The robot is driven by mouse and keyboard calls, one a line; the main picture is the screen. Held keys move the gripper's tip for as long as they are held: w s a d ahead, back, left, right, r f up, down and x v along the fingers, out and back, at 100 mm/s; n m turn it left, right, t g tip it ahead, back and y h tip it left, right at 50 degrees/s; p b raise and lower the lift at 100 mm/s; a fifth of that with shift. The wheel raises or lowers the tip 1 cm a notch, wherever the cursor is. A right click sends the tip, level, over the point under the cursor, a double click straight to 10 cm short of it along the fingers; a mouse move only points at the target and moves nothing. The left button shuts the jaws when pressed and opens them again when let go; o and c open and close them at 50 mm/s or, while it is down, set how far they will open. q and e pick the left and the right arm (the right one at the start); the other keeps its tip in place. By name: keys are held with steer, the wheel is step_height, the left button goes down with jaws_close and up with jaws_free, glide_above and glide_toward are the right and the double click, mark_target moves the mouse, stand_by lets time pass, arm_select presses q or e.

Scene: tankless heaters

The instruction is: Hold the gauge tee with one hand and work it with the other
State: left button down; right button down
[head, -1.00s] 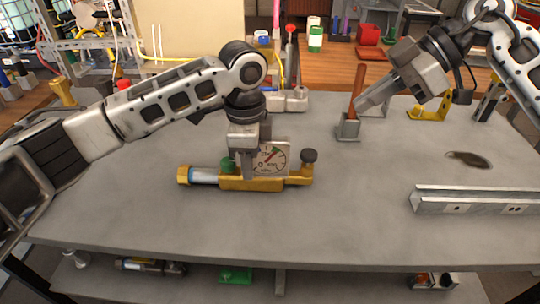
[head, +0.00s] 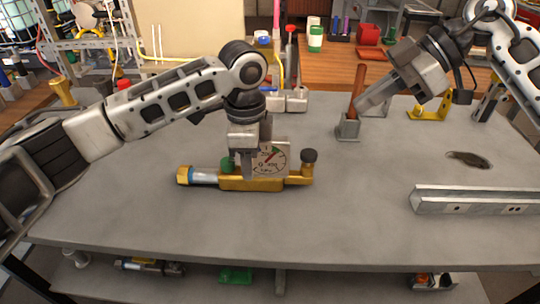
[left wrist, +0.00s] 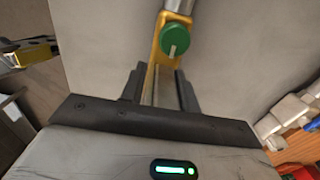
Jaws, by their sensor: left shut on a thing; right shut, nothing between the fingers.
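The gauge tee (head: 250,184) lies on the grey table. My left gripper (head: 240,174) reaches down from above and is shut on the yellow body, between the green knob and the dial. The left wrist view shows the green knob (left wrist: 174,48) just beyond the fingers (left wrist: 161,88). My right gripper (head: 362,106) is shut and empty, beside an upright brown handle (head: 358,88).
The brown handle stands in a grey metal block (head: 348,126). A steel channel (head: 470,201) lies at the right, and a yellow bracket (head: 428,110) stands behind it. Fittings (head: 290,100) sit behind my left gripper. The table front is clear.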

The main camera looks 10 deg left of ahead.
arm_select(q)
steer(key=shift+r, duration=0.1)
steer(key=c, duration=0.9)
jaws_free()
steer(key=shift+c, duration=0.2)
step_height(320, 180, up, 12)
steer(key=shift+s, duration=0.1)
